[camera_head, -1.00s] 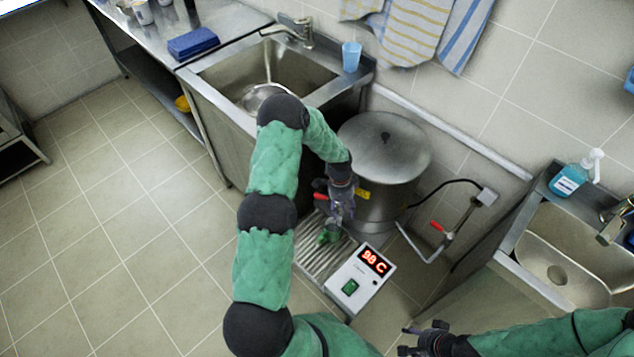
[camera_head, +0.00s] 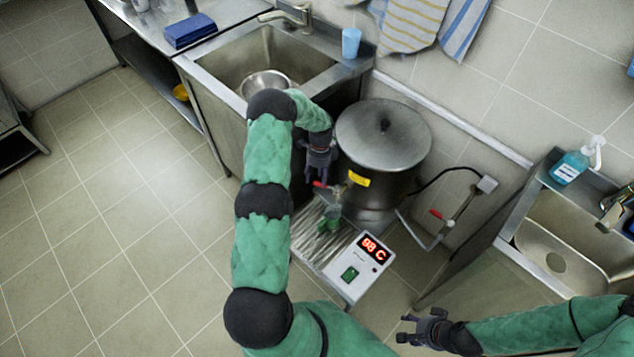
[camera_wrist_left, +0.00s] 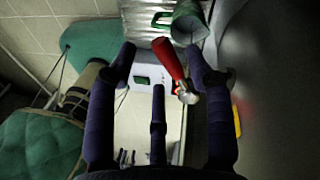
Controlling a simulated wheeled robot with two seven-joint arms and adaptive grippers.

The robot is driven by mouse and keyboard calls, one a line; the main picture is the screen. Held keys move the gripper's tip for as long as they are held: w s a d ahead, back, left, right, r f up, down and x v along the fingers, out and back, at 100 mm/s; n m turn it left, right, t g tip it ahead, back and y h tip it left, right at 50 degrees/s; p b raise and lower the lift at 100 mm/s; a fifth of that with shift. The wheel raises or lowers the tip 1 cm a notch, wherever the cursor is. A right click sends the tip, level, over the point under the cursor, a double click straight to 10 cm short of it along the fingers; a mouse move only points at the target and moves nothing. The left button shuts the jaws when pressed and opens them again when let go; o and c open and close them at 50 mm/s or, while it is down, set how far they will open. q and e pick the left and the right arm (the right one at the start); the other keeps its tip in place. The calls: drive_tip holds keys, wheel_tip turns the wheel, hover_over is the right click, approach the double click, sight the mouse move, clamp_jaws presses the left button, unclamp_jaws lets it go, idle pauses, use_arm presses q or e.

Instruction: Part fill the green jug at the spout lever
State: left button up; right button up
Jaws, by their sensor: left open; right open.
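The green jug (camera_head: 328,222) stands on the ribbed drip tray (camera_head: 312,240) below the pot's spout (camera_head: 338,191); it also shows at the top of the left wrist view (camera_wrist_left: 188,22). The red spout lever (camera_head: 322,185) sticks out left of the spout. My left gripper (camera_head: 318,176) is open at the lever. In the left wrist view, the red lever (camera_wrist_left: 168,58) lies between my spread fingers (camera_wrist_left: 158,70), and I cannot tell whether they touch it. The water level in the jug cannot be made out. My right gripper (camera_head: 412,329) is open and empty, low in the picture.
The lidded steel stockpot (camera_head: 383,140) stands behind the spout. A control box (camera_head: 358,268) reading 98 C sits beside the drip tray. A second red-handled pipe (camera_head: 437,230) is right of the pot. Sinks flank it on the left (camera_head: 225,75) and right (camera_head: 560,245).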

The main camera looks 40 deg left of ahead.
use_arm(q)
drive_tip(key=shift+s+d+f, duration=0.1)
drive_tip(key=shift+s+f, duration=0.05)
drive_tip(key=shift+f, duration=0.45)
drive_tip(key=shift+s+f, duration=0.1)
drive_tip(key=shift+f, duration=0.45)
clamp_jaws()
drive_tip(key=shift+w+a+m+b, duration=0.15)
drive_tip(key=shift+w+m+b, duration=0.2)
drive_tip(key=shift+w+m, duration=0.25)
drive_tip(key=shift+w+a+m+b, duration=0.15)
drive_tip(key=shift+w+m+b, duration=0.2)
drive_tip(key=shift+m, duration=0.45)
unclamp_jaws()
drive_tip(key=shift+r, duration=0.1)
wheel_tip(320, 180, up, 12)
drive_tip(key=w, duration=0.2)
drive_tip(key=shift+w+f, duration=0.2)
drive_tip(key=shift+a, duration=0.1)
